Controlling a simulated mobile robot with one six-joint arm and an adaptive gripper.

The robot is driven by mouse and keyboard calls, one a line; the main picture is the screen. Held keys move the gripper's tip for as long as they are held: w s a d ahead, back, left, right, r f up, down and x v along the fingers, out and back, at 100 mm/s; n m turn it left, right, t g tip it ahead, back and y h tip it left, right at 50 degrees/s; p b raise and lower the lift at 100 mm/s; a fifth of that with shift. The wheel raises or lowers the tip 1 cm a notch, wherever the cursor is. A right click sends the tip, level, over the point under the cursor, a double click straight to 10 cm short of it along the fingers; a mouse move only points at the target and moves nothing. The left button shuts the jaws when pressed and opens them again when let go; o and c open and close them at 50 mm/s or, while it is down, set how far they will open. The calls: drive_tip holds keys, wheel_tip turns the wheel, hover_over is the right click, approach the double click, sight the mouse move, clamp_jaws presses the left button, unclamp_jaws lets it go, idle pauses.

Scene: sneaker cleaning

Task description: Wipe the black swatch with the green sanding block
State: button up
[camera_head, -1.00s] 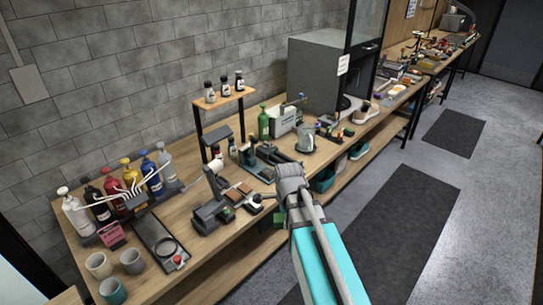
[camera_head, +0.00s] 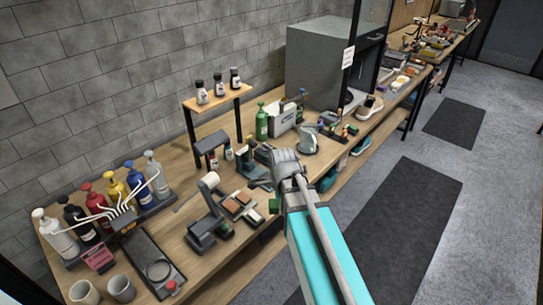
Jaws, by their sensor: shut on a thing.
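My gripper (camera_head: 279,196) is at the end of my arm, over the front edge of the bench, right of the swatch tray. My wrist hides most of its fingers. It is shut on a small green block (camera_head: 274,206), which looks like the green sanding block, held apart from the tray. The swatch tray (camera_head: 224,204) lies on the bench and carries brown swatches (camera_head: 234,208) and a pale piece (camera_head: 251,217). I cannot make out the black swatch for certain; it is small or hidden.
A dark grey stand (camera_head: 203,234) with a white roll stands left of the tray. Several pump bottles (camera_head: 119,194) stand farther left. A green bottle (camera_head: 262,122), a metal jug (camera_head: 307,139) and a grey cabinet (camera_head: 323,66) stand behind. The floor in front is clear.

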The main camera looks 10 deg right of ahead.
drive_tip(key=shift+w, duration=0.55)
drive_tip(key=shift+w, duration=0.25)
drive_tip(key=w+d+f+b, duration=0.1)
drive_tip(key=w, duration=1)
drive_tip(key=w+d+f+b, duration=0.1)
drive_tip(key=w, duration=1)
drive_tip(key=shift+w+d, duration=0.15)
drive_tip(key=shift+d, duration=0.15)
